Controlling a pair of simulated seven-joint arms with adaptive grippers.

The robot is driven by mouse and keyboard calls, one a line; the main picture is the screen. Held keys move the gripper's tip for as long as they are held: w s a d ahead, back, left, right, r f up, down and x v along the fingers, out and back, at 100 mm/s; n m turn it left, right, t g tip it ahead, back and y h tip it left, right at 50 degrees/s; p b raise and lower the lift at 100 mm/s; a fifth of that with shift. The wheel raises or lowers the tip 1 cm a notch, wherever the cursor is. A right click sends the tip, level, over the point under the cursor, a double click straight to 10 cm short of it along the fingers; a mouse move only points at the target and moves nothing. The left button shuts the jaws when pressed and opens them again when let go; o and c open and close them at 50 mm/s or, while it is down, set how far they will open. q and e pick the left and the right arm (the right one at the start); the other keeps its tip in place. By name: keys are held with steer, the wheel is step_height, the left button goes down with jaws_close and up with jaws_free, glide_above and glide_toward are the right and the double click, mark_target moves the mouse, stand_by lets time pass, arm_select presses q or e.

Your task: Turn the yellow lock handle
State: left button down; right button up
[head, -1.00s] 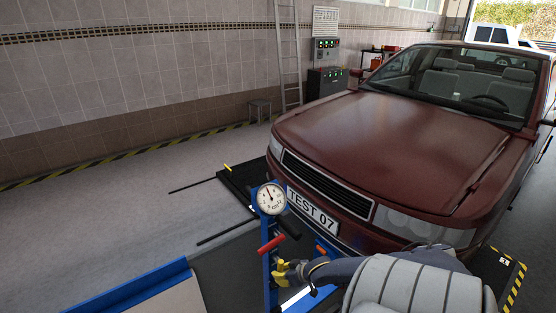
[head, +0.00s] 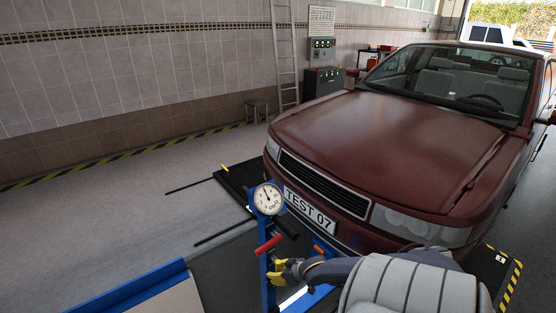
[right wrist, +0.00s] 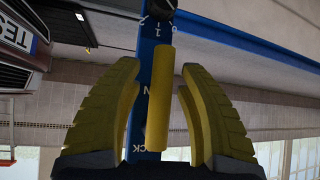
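The yellow lock handle (right wrist: 161,95) shows in the right wrist view as a bar standing in front of a blue post (right wrist: 148,65) with white lettering. My right gripper (right wrist: 159,75) has its two yellow fingers one on each side of the handle. Gaps show between the handle and both fingers, so the gripper is open. In the head view my right gripper (head: 279,272) is at the blue jack post (head: 264,268), below its red grip (head: 269,245). There I cannot tell the handle apart from the yellow fingers. My left gripper is out of view.
A round gauge (head: 267,198) sits on top of the jack post. The dark red car (head: 400,130) stands close behind, its plate (head: 310,211) near the post. A blue rail (head: 130,288) lies at the lower left. The floor (head: 100,225) left of the jack is clear.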

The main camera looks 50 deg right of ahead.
steer(key=shift+s+f, duration=0.1)
steer(key=shift+s, duration=0.05)
steer(key=shift+s+a+r, duration=0.1)
steer(key=shift+s+r, duration=0.25)
steer(key=shift+s, duration=0.15)
steer(key=v, duration=1)
steer(key=shift+s+r, duration=0.2)
steer(key=shift+r, duration=0.15)
